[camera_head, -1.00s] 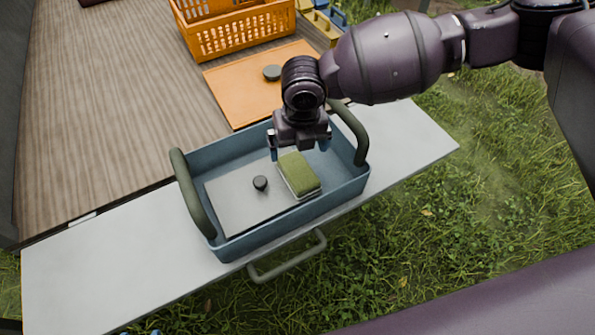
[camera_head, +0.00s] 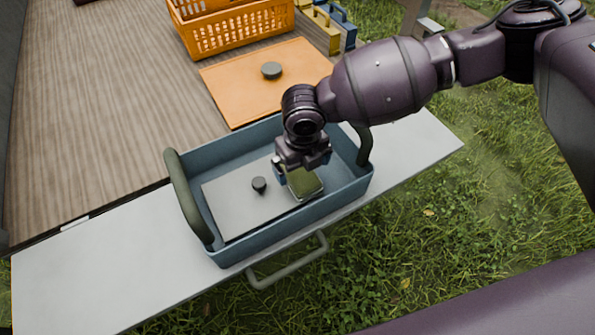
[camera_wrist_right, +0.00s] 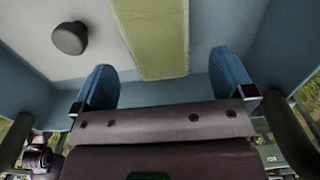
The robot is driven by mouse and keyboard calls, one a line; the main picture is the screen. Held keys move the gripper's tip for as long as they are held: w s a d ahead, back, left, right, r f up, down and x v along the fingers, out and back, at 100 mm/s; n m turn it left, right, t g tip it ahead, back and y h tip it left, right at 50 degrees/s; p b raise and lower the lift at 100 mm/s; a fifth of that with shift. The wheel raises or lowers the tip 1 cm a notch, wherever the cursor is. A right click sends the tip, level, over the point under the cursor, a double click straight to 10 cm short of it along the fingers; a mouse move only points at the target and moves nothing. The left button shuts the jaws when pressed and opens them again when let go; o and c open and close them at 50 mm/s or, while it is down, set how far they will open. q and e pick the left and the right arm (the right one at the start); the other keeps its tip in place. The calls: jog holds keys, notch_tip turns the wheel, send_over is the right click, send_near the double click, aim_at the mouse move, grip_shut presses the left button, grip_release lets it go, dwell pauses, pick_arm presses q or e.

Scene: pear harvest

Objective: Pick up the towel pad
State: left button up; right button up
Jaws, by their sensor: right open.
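The towel pad (camera_head: 306,184) is a green, flat block with a pale edge, lying in the right part of the blue tray (camera_head: 240,262). In the right wrist view the towel pad (camera_wrist_right: 158,38) runs as a green strip between my two blue fingertips. My right gripper (camera_head: 302,168) is open, low inside the tray and directly over the pad, with a finger on each side. It also shows in the right wrist view (camera_wrist_right: 166,78), with gaps between the fingers and the pad. The gripper covers the pad's upper part in the head view. My left gripper is out of view.
A grey lid with a dark knob (camera_head: 259,184) lies in the tray left of the pad. The tray's dark handles (camera_head: 188,198) rise at both ends. An orange board (camera_head: 235,92) and an orange crate (camera_head: 232,38) are behind. Grass lies to the right.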

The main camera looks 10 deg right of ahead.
aim_at(302, 175)
jog(key=f+b, duration=0.1)
jog(key=f, duration=0.3)
jog(key=shift+s+f, duration=0.15)
jog(key=shift+s, duration=0.05)
jog(key=shift+f, duration=0.25)
jog(key=shift+r, duration=0.15)
jog(key=shift+c, duration=0.3)
jog(key=c, duration=0.9)
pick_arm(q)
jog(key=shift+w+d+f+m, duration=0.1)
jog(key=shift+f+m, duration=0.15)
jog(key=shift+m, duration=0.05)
pick_arm(e)
jog(key=shift+w+r, duration=0.1)
